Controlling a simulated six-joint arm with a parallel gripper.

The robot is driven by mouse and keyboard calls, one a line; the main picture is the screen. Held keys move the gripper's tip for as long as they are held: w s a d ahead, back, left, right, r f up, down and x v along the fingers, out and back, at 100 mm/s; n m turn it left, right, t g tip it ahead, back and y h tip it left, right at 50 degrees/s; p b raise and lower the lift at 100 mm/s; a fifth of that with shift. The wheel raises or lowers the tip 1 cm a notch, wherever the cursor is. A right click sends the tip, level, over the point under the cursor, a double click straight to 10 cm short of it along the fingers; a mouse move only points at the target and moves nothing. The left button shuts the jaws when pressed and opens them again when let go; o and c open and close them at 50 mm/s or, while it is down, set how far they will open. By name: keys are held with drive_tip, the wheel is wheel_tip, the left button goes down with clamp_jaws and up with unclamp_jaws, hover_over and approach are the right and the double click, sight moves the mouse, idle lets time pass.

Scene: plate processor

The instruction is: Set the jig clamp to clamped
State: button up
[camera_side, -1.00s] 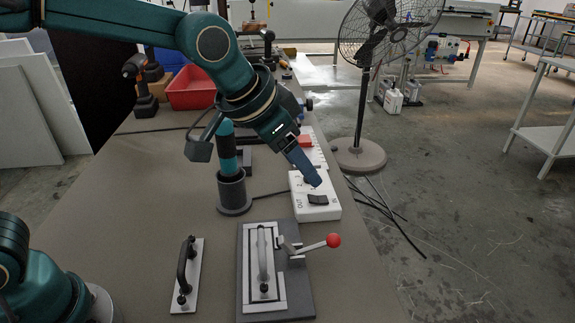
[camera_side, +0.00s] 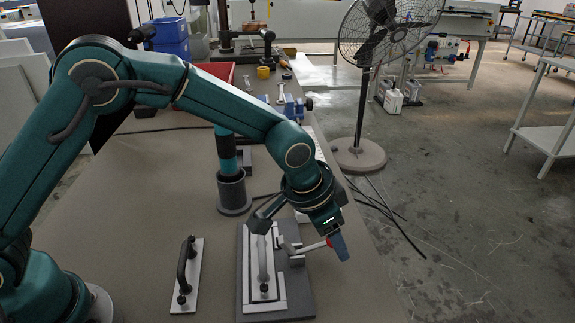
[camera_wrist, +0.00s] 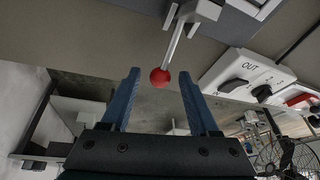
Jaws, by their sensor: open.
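The jig (camera_side: 305,301) is a dark base plate on the bench with a light frame and a plate with a grey handle (camera_side: 264,262) in it. Its clamp lever (camera_side: 310,248) sticks out to the right, ending in a red ball that my gripper mostly hides in the side view. The red ball (camera_wrist: 160,77) shows in the wrist view, centred between the fingertips. My gripper (camera_side: 340,246) is at the lever's end, its blue fingers pointing down. In the wrist view the fingers (camera_wrist: 160,85) are apart on either side of the ball, with gaps visible.
A second plate with a black handle (camera_side: 187,268) lies left of the jig. A dark cylindrical holder (camera_side: 234,192) stands behind. A white switch box (camera_wrist: 240,76) marked OUT is close by. The bench's right edge is near the lever, with open floor beyond.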

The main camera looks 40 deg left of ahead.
clamp_jaws()
idle(1.4)
